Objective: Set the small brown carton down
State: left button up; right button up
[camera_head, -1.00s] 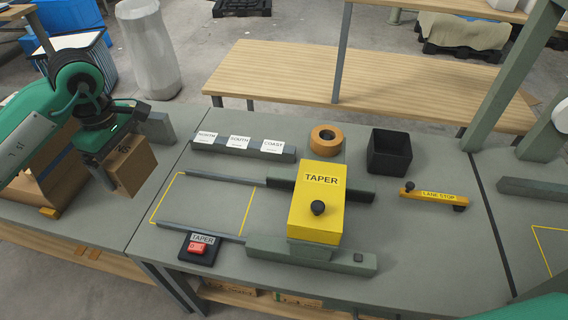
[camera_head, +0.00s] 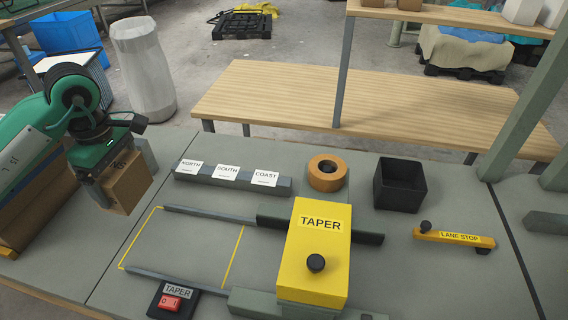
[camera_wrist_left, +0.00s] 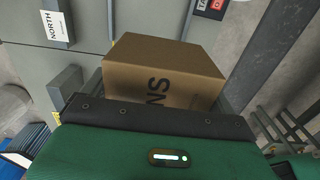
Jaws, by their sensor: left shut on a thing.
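The small brown carton (camera_head: 127,184) is held by my left gripper (camera_head: 108,178) at the left of the camera_head view. It looks raised over the grey table, left of the yellow-outlined area; the gap beneath it is hard to judge. In the left wrist view the carton (camera_wrist_left: 165,75) fills the middle, with dark letters on one face. The gripper's dark edge (camera_wrist_left: 150,115) lies against it; the fingertips are hidden. My right gripper does not show.
A yellow outline (camera_head: 236,256) with two rails lies on the grey table beside the yellow TAPER machine (camera_head: 319,246). A TAPER switch box (camera_head: 172,300), a label bar (camera_head: 232,179), a tape roll (camera_head: 326,173), a black bin (camera_head: 399,185) and a LANE STOP bar (camera_head: 455,239) stand around.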

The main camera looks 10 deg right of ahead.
pick_arm(q)
jog(key=shift+w+d+f+b, duration=0.1)
jog(key=shift+w+f+b, duration=0.1)
jog(key=shift+f+b, duration=0.8)
jog(key=shift+f, duration=0.35)
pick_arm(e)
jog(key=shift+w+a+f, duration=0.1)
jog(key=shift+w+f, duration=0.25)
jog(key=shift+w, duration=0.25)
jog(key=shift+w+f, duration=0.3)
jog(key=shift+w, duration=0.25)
